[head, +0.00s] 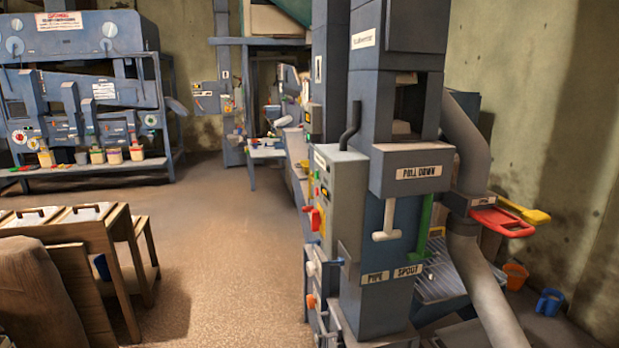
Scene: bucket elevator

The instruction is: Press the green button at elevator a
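A tall blue-grey elevator column (393,100) stands right of the middle in the head view. A grey control box (347,200) is fixed to its left side. Small coloured buttons, a green one (317,176) seemingly among them, sit on the box's narrow left face, seen at a steep angle. A red switch (315,219) is lower on that face. Which elevator carries the letter a cannot be read here. Neither of my grippers is in view.
A grey pipe (478,285) and red scoop (502,222) are at right. Brown floor (225,240) is clear between. A blue machine (80,88) stands far left.

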